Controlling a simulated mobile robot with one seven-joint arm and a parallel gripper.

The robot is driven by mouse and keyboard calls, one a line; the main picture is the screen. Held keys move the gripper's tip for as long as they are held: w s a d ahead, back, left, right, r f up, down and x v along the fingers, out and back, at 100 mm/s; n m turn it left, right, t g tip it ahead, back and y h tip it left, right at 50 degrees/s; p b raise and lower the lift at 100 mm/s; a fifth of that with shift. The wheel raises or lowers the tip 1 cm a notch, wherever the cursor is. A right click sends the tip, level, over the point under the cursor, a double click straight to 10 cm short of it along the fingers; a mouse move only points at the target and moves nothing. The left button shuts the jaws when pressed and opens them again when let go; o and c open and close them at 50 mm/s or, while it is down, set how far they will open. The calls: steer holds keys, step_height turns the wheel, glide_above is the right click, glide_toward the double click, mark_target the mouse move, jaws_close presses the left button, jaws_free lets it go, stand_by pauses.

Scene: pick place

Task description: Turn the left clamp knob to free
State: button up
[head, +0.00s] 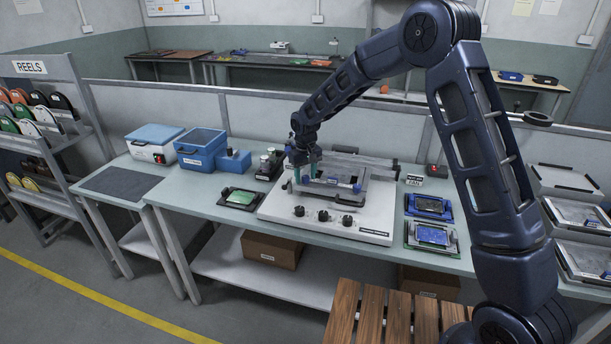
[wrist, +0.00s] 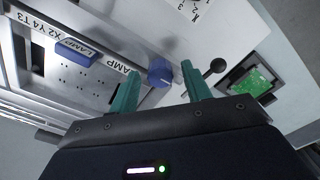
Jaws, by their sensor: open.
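A blue clamp knob (wrist: 160,72) shows in the wrist view, beside a label partly hidden so that it reads "AMP". It sits at the end of the grey fixture nearest the green board. My gripper (wrist: 160,70) is open, with one green fingertip on either side of the knob; I cannot tell whether either touches it. In the head view my gripper (head: 303,172) is at the left end of the fixture (head: 375,192) and hides the left knob. Another blue knob (head: 357,187) shows to its right.
A black ball-ended lever (wrist: 216,66) stands just right of the fingers. A green board in a black tray (head: 240,198) lies left of the white base (head: 375,231). Blue boards in trays (head: 430,206) lie to the right. Blue boxes (head: 201,149) stand at the left.

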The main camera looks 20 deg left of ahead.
mark_target(307, 176)
step_height(307, 176, up, 11)
stand_by(0.6)
steer(key=shift+f, duration=0.1)
steer(key=s+d+r+m+t, duration=0.1)
steer(key=d+r, duration=0.4)
steer(key=d, duration=0.6)
steer(key=d+r+m, duration=0.2)
steer(key=d+r, duration=0.4)
steer(key=d, duration=0.4)
steer(key=s+d+r+m+t, duration=0.1)
steer(key=d+r, duration=0.4)
steer(key=d, duration=0.6)
steer(key=s+d+f+m+t, duration=0.1)
steer(key=s+d+m, duration=0.4)
steer(key=s+d, duration=1.6)
steer(key=shift+s+d+t, duration=0.2)
steer(key=shift+d+t, duration=0.6)
steer(key=shift+d, duration=0.45)
